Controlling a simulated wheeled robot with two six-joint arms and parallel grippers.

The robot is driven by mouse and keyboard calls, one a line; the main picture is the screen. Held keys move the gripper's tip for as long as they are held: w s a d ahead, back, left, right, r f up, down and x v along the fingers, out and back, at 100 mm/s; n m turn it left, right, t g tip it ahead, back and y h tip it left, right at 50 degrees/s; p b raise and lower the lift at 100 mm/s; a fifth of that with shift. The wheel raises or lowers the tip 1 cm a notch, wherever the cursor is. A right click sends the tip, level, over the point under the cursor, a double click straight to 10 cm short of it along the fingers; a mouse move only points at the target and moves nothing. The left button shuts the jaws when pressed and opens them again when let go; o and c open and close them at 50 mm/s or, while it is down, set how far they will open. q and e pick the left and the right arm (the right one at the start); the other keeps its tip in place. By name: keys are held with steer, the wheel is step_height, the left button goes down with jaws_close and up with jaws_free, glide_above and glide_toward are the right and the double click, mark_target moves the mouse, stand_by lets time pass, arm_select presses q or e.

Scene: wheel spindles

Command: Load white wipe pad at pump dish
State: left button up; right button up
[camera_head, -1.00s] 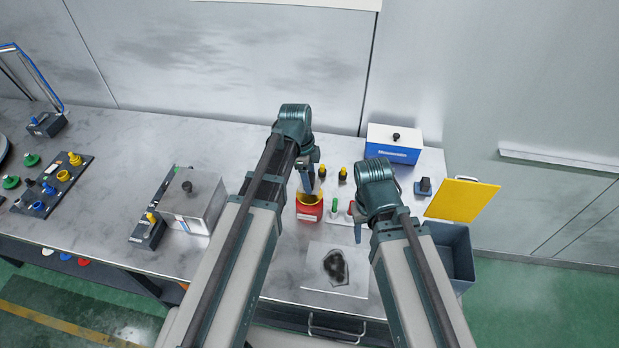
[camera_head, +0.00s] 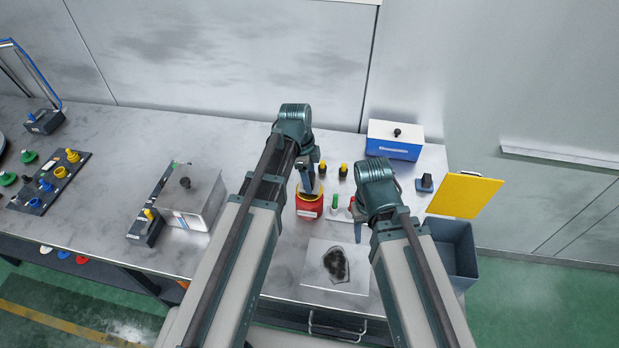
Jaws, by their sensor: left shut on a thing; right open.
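A red pump dish (camera_head: 309,212) with a yellow rim stands on the bench in the middle of the view. My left gripper (camera_head: 309,188) is directly over the dish, pointing down at its top. It is shut on a pale piece (camera_head: 317,186), which looks like the white wipe pad. The fingers hide much of the pad, and I cannot tell whether it touches the dish. My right gripper (camera_head: 357,234) is open and hangs right of the dish, near the stained white sheet.
A white sheet (camera_head: 318,275) with a dark smear lies in front of the dish. Small yellow-topped bottles (camera_head: 343,170) stand behind it. A blue-and-white box (camera_head: 395,141) is at the back right, a grey bin (camera_head: 462,262) at the right edge. A metal box (camera_head: 192,200) stands left.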

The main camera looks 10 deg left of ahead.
mark_target(312, 178)
arm_select(q)
steer(key=shift+f+b, duration=1)
steer(key=shift+f, duration=0.05)
stand_by(0.7)
steer(key=shift+r, duration=0.1)
stand_by(0.4)
step_height(312, 178, up, 7)
steer(key=p, duration=0.7)
stand_by(0.3)
stand_by(0.3)
